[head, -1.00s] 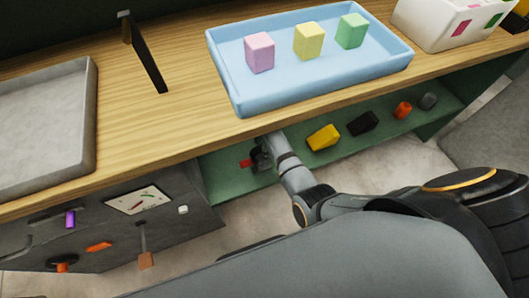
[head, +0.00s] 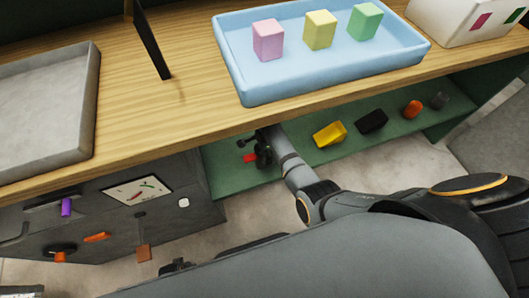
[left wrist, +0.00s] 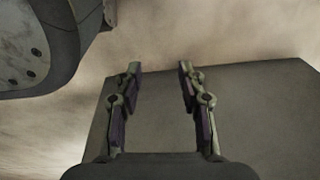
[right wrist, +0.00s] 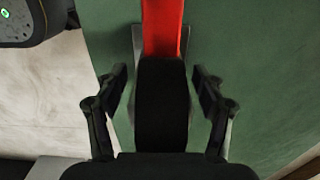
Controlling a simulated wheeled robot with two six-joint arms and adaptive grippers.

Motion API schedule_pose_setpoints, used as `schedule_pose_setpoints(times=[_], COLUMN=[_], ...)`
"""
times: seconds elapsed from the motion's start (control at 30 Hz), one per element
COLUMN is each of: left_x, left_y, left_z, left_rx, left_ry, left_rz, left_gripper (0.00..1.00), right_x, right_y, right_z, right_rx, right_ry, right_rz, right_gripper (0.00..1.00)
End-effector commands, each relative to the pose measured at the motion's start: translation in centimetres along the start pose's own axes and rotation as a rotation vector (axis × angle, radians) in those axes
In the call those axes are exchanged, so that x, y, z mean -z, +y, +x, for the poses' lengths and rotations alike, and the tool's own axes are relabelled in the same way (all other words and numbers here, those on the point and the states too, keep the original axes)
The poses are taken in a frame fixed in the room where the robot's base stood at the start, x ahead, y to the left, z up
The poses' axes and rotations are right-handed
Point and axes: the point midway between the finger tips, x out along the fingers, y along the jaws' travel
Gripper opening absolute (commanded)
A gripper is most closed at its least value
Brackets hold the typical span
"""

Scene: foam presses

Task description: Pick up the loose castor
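The loose castor, a black wheel (right wrist: 160,110) with a red part (right wrist: 163,28) and a grey plate behind it, lies on the green shelf (right wrist: 260,60) under the workbench. Its red part (head: 250,157) also shows in the head view, just left of my right gripper (head: 264,148). In the right wrist view my right gripper (right wrist: 159,78) is open, with one finger on each side of the black wheel. Small gaps show between the fingers and the wheel. My left gripper (left wrist: 160,70) is open and empty in the left wrist view.
On the same shelf, to the right, are a yellow block (head: 330,134), a black block (head: 372,121), an orange piece (head: 413,109) and a grey piece (head: 439,100). The wooden bench top (head: 190,100) overhangs the shelf. A blue tray (head: 290,95) with foam blocks stands on it.

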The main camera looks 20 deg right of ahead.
Motion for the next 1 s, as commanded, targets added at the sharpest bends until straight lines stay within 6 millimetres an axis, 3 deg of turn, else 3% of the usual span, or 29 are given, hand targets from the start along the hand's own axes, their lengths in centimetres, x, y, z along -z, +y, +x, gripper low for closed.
schedule_pose_setpoints(times=[0.07,0.5,0.9,1.0], left_x=[0.0,0.0,0.1,-1.6], left_y=[0.0,0.0,-0.1,0.0], left_z=[0.0,0.0,-0.4,-0.2], left_rx=[0.000,0.000,0.000,0.000], left_ry=[0.000,0.001,0.005,-0.012], left_rz=[0.000,0.000,0.001,0.000], left_gripper=[0.40,0.40,0.40,0.40], right_x=[0.0,0.0,0.0,0.0], right_y=[0.0,0.0,-0.1,-0.1], right_z=[0.0,0.0,-0.5,-1.2], right_rx=[0.000,-0.001,0.001,0.001], right_ry=[0.000,0.000,0.000,0.000], right_rz=[0.000,0.000,0.000,0.000], right_gripper=[0.59,0.00,0.00,0.00])
